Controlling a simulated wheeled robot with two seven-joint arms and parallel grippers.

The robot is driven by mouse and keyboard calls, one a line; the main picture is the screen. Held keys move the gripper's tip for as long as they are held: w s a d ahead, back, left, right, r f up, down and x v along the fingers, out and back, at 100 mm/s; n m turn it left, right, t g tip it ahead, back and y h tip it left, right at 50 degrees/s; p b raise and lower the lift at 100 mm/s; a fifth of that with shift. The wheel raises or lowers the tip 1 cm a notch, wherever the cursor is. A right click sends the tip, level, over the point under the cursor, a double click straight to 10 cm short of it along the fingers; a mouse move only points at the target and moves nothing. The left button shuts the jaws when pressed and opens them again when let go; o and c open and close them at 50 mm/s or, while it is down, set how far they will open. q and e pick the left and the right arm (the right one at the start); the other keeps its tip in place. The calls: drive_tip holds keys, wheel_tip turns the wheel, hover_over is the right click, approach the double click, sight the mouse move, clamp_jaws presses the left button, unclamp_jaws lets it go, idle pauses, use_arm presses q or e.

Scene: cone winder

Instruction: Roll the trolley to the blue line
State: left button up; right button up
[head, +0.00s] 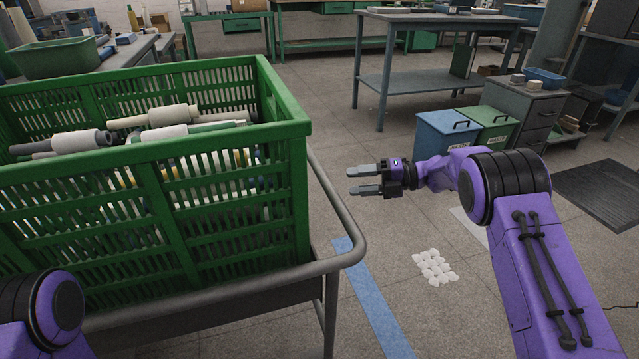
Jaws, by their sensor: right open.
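The trolley (340,258) is a grey metal frame with a rounded rail, at the left and close in front of me. It bears a green slatted crate (160,178) with several bobbins (168,116) in it. The blue line (364,290) is a strip on the floor just right of the trolley's rail; part of it is hidden behind the rail. My right gripper (352,180) is open and empty, above the floor to the right of the trolley, apart from the rail. My left arm shows at the lower left, but its gripper is out of view.
A blue bin (446,134) and a green bin (494,126) stand at the right beside a grey drawer cabinet (528,108). White patches (435,267) and a dark mat (605,190) lie on the floor. A workbench (440,20) stands behind.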

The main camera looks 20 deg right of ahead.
drive_tip(key=b+x, duration=0.1)
drive_tip(key=x, duration=0.8)
drive_tip(key=shift+a+f+b, duration=0.25)
drive_tip(key=shift+b, duration=0.1)
drive_tip(key=shift+w+a, duration=0.2)
drive_tip(key=shift+a, duration=0.2)
clamp_jaws()
drive_tip(key=shift+d, duration=0.1)
